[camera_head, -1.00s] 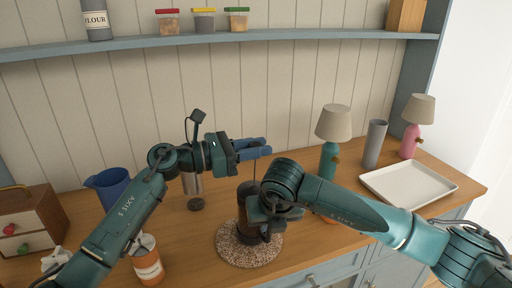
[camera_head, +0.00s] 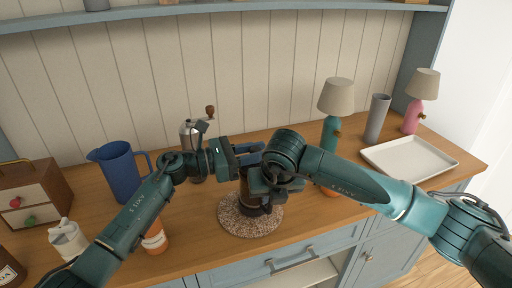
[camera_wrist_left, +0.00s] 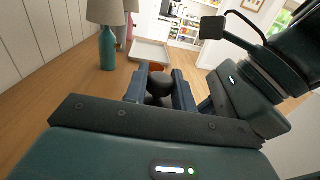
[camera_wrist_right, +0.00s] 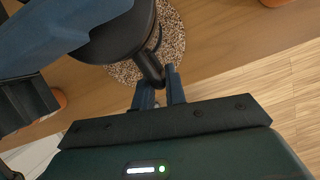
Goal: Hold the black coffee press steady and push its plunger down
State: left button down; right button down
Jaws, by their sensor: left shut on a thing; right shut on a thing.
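The black coffee press (camera_head: 247,196) stands upright on a round speckled mat (camera_head: 235,226), partly hidden by my arms. My left gripper (camera_head: 254,153) is at the top of the press. In the left wrist view its fingers (camera_wrist_left: 160,100) are closed around the dark round plunger knob (camera_wrist_left: 160,84). My right gripper (camera_head: 268,204) is at the press's right side. In the right wrist view its fingers (camera_wrist_right: 159,88) are shut on the black handle (camera_wrist_right: 150,62). The plunger rod is mostly hidden, so its depth is hard to tell.
A metal grinder (camera_head: 190,138) stands behind my left forearm, with a blue pitcher (camera_head: 121,172) to its left. An orange-and-white container (camera_head: 155,239) is near the left forearm. A teal lamp (camera_head: 329,132) stands behind my right arm; a white tray (camera_head: 410,160) lies right.

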pick_arm(q)
jog(key=c, duration=1.5)
grip_release()
jog(key=shift+s+f, duration=0.1)
jog(key=shift+f, duration=0.45)
pick_arm(e)
jog(key=shift+w+r, duration=0.15)
jog(key=shift+r, duration=0.05)
pick_arm(q)
jog(key=o, duration=0.3)
jog(key=shift+r, duration=0.15)
jog(key=shift+o, duration=0.3)
jog(key=shift+r, duration=0.15)
pick_arm(e)
jog(key=shift+f, duration=0.1)
pick_arm(q)
jog(key=v, duration=1.2)
pick_arm(e)
jog(key=c, duration=1.4)
grip_release()
jog(key=shift+o, duration=0.2)
